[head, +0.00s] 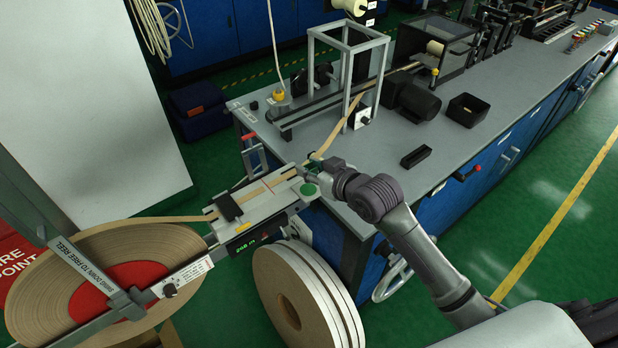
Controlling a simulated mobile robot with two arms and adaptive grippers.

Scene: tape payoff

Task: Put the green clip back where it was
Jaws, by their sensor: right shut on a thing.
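My right gripper (311,172) reaches in from the right over the right end of the pale splice plate (258,202). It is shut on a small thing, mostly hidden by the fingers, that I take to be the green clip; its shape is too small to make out. The tan tape (185,219) runs from the big reel (70,273) across the plate, under a black block (228,206), and on to the bench. My left gripper is not in view.
The grey bench (400,150) carries a metal frame (347,60), a black motor (418,101), an open black box (467,109) and a small black tray (415,156). Spare rolls (300,295) stand on the floor below the plate. Green floor at the right is free.

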